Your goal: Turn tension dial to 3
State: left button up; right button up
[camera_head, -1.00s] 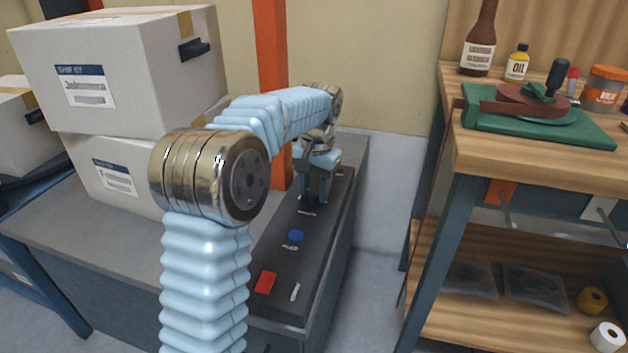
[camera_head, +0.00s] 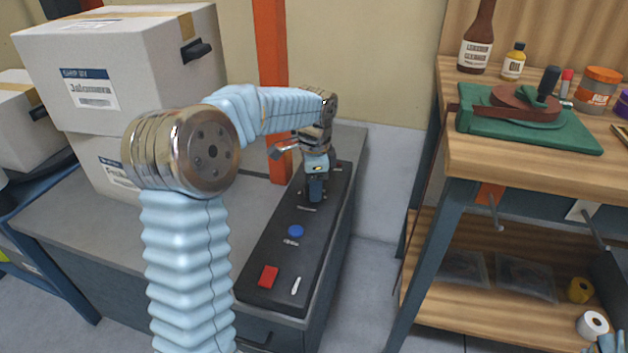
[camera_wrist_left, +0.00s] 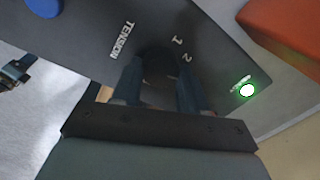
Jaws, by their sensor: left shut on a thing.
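The black control panel (camera_head: 268,243) lies along the right edge of the grey bench top. My left gripper (camera_head: 315,196) points down at the far part of the panel. In the left wrist view its two fingers (camera_wrist_left: 157,95) are shut on the dark tension dial (camera_wrist_left: 157,88), one on each side. The white TENSION label (camera_wrist_left: 122,40) and the numbers 1 and 2 (camera_wrist_left: 182,50) show beside it. The other numbers and the dial's pointer are hidden or too dark to read. My right gripper is not in view.
The panel also has a blue button (camera_head: 296,231), a red button (camera_head: 268,276) and a lit green-white lamp (camera_wrist_left: 246,90). White boxes (camera_head: 120,60) are stacked at left, close to my left arm. An orange post (camera_head: 272,90) stands behind. A wooden workbench (camera_head: 500,160) is at right.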

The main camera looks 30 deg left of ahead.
pick_arm(q)
jog(key=shift+m, duration=1.1)
jog(key=o, duration=1.1)
jog(key=shift+c, duration=0.2)
notch_tip(320, 180, up, 14)
jog(key=shift+s+d, duration=0.2)
jog(key=shift+s, duration=0.25)
jog(key=shift+f, duration=0.15)
